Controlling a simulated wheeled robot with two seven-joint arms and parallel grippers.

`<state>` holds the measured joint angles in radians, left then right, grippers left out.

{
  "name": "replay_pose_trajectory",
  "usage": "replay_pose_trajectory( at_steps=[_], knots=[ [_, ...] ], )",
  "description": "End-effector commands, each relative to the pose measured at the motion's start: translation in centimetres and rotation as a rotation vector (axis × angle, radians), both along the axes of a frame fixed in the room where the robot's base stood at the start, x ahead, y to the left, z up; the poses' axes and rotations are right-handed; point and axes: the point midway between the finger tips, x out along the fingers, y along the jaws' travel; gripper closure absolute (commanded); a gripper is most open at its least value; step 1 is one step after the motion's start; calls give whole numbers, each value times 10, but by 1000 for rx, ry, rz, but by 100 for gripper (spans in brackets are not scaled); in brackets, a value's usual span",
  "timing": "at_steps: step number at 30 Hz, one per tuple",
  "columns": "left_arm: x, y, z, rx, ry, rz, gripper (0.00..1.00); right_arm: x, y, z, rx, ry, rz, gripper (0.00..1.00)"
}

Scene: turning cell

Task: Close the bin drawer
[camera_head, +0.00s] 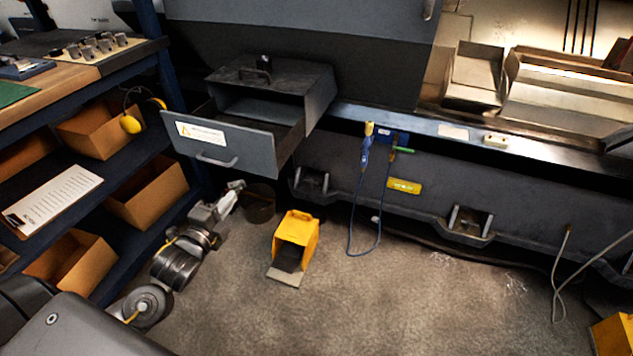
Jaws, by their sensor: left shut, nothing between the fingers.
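The bin drawer (222,149) is a grey drawer with a warning label and a bar handle (216,161) on its front. It stands pulled out of its dark housing (272,79), with the inside visible from above. My left gripper (238,186) is shut and empty at the end of my left arm. In the picture it shows below the drawer front, near the handle, with a gap between them. I cannot tell its exact depth from the drawer. My right gripper is not in view.
A blue shelf with cardboard boxes (147,192) stands at the left. A yellow foot pedal (297,236) and a dark bucket (258,203) stand on the floor near my left arm. A blue cord (352,225) hangs from the machine.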

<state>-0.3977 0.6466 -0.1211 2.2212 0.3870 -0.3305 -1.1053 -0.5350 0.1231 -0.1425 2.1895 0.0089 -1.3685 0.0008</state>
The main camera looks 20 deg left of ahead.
Motion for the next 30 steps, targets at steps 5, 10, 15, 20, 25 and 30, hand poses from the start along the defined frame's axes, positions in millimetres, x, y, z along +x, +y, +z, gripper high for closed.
replay_pose_trajectory(
  at_steps=[5,10,15,20,25,30],
  knots=[
    [-2,-4,11,20,-26,-12,100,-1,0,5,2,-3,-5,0],
    [7,-4,10,19,-25,-11,100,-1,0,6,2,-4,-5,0],
    [35,-3,11,19,-28,-11,100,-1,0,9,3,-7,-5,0],
    [69,-2,11,19,-28,-10,100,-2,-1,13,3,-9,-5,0],
    [102,-1,11,17,-26,-10,100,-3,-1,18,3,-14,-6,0],
    [125,-1,10,16,-25,-10,100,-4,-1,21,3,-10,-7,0]
  ],
)
